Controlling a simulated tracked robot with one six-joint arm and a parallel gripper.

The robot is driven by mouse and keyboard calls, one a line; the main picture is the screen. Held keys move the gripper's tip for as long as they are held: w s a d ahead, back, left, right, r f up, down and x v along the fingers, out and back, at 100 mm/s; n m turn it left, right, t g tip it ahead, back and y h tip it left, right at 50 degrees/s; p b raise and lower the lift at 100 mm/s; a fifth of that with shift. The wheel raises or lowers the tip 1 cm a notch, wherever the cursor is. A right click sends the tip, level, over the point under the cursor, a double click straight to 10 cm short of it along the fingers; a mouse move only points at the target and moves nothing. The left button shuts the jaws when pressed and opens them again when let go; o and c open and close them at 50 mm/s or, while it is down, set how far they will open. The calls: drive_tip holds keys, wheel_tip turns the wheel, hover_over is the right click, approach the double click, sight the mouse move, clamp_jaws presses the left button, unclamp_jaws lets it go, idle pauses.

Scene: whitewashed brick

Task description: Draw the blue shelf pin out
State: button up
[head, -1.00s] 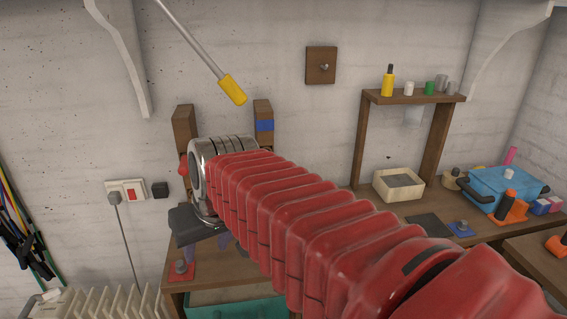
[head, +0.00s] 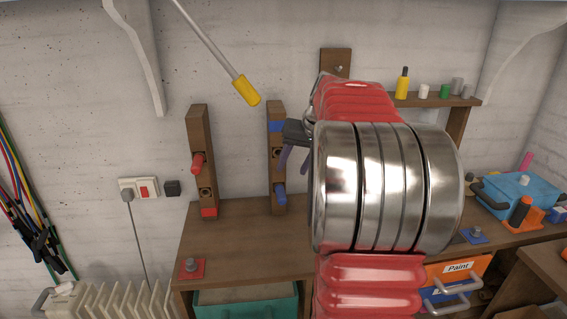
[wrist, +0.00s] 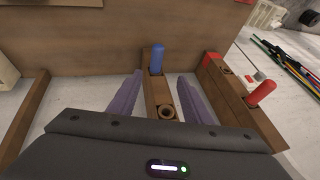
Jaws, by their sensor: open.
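The blue shelf pin (head: 281,195) sticks out of the lower hole of the right wooden post (head: 276,160), which has a blue band near its top. The post's upper hole looks empty. In the wrist view, the blue pin (wrist: 157,57) stands just beyond and between my purple fingertips. My gripper (head: 291,168) is open and empty, up and to the right of the pin in the head view; my arm hides part of it. In the wrist view, my gripper (wrist: 160,75) straddles the post without visible contact.
A second post (head: 203,150) on the left holds a red pin (head: 197,163) and has a red band at its foot. A yellow-ended rod (head: 246,91) hangs above the posts. The bench top (head: 240,235) before the posts is mostly clear.

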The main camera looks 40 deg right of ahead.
sight(283, 195)
drive_tip(key=shift+d+f, duration=0.1)
drive_tip(key=shift+d, duration=0.5)
drive_tip(key=shift+f, duration=0.1)
drive_tip(key=x, duration=1.3)
drive_tip(key=shift+w+f, duration=0.15)
drive_tip(key=shift+f, duration=0.1)
drive_tip(key=shift+c, duration=0.2)
clamp_jaws()
drive_tip(key=shift+s+a, duration=0.25)
drive_tip(key=shift+s, duration=0.05)
drive_tip(key=shift+s+a, duration=0.4)
drive_tip(key=shift+s, duration=0.2)
